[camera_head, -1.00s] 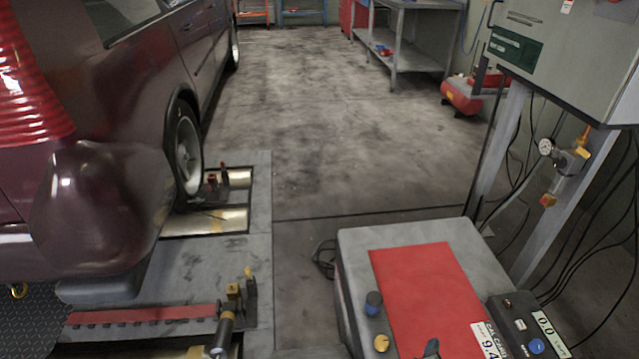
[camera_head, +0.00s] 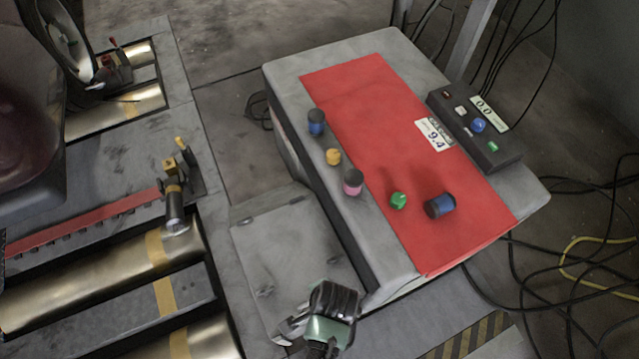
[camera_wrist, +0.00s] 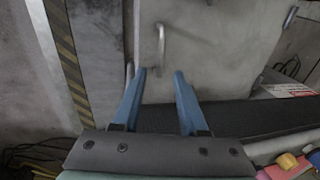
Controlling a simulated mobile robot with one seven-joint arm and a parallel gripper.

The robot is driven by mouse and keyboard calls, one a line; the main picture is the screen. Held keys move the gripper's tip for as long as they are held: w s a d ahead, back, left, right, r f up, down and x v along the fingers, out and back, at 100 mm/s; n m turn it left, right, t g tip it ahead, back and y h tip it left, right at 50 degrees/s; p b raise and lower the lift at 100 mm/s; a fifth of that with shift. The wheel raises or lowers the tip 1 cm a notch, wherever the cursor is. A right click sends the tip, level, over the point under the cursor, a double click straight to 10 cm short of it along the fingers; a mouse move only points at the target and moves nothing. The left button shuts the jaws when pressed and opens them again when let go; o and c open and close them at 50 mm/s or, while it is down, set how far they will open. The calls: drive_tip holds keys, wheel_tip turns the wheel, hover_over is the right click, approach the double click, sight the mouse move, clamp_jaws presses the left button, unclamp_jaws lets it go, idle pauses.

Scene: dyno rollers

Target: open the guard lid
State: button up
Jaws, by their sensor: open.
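The guard lid (camera_head: 290,245) is a flat grey metal panel beside the bench in the head view. It lies shut, with small fittings on its surface. In the wrist view the grey lid panel (camera_wrist: 215,45) fills the upper middle. It carries a bare metal bar handle (camera_wrist: 161,45). My gripper (camera_wrist: 159,73) has its two blue fingers spread, with nothing between them. The fingertips point at the handle's lower end and look apart from it. In the head view my dark wrist shows over the lid's near right corner and hides part of it.
A grey bench (camera_head: 395,255) with a red mat (camera_head: 370,120) stands right of the lid and carries several small coloured items and a control box (camera_head: 475,130). Brass rollers (camera_head: 100,285) lie left. A yellow-black striped strip (camera_head: 470,338) is at the front. Cables lie on the right.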

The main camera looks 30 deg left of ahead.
drive_tip(key=shift+w+a+f+b, duration=0.15)
drive_tip(key=shift+f+b, duration=0.15)
drive_tip(key=shift+f, duration=0.45)
drive_tip(key=shift+w+a+f+b, duration=0.1)
drive_tip(key=shift+f+b, duration=0.15)
drive_tip(key=shift+f, duration=0.5)
drive_tip(key=shift+w+a+f+b, duration=0.15)
drive_tip(key=shift+f+b, duration=0.15)
drive_tip(key=shift+f, duration=0.45)
drive_tip(key=shift+s, duration=0.1)
clamp_jaws()
